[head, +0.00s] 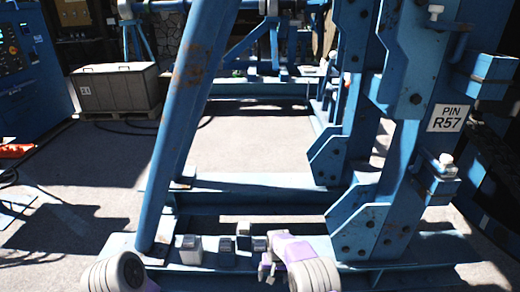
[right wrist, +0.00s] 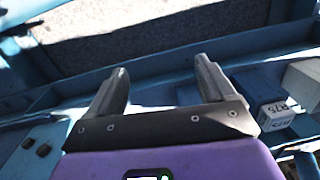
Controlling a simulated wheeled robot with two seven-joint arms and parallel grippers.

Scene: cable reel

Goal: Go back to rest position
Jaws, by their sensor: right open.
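My right gripper (right wrist: 160,82) is open in the right wrist view, with nothing between its two dark fingers. It is over a blue steel beam (right wrist: 165,95). In the head view my right arm shows at the bottom centre, low by the front beam of the blue frame. A rounded part of my left arm shows at the bottom left, and its gripper is not in view.
Several small blocks (head: 191,250) sit on the front beam (head: 375,275); a labelled block (right wrist: 275,114) is right of my right gripper. A slanted blue post (head: 185,120) and a column with a PIN R57 sign (head: 447,118) rise ahead. A crate (head: 115,88) stands behind left.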

